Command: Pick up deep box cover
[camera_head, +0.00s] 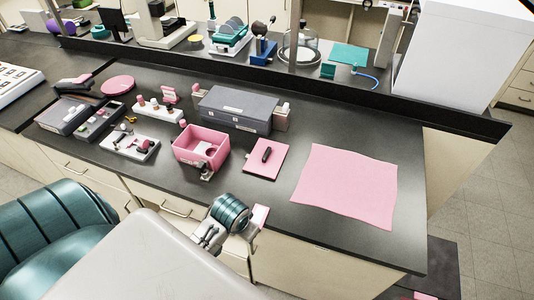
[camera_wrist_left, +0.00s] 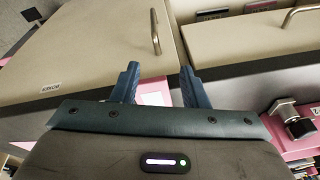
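I cannot tell for certain which thing is the deep box cover. A flat pink square panel (camera_head: 267,158) with a dark handle-like piece on it lies on the black bench. Left of it stands an open pink box (camera_head: 183,151) with a metal clamp at its front. My left arm's teal wrist is low at the bench's front edge, right of that box. In the left wrist view my left gripper (camera_wrist_left: 159,78) is open, with drawer fronts beyond it and pink surface showing between and behind its fingers. Whether it touches this is unclear. My right gripper is out of view.
A large pink mat (camera_head: 346,185) lies to the right on the bench. A grey case (camera_head: 238,108) stands behind the pink box. Trays with small parts crowd the left. Drawers with metal handles (camera_wrist_left: 155,32) are below the front edge.

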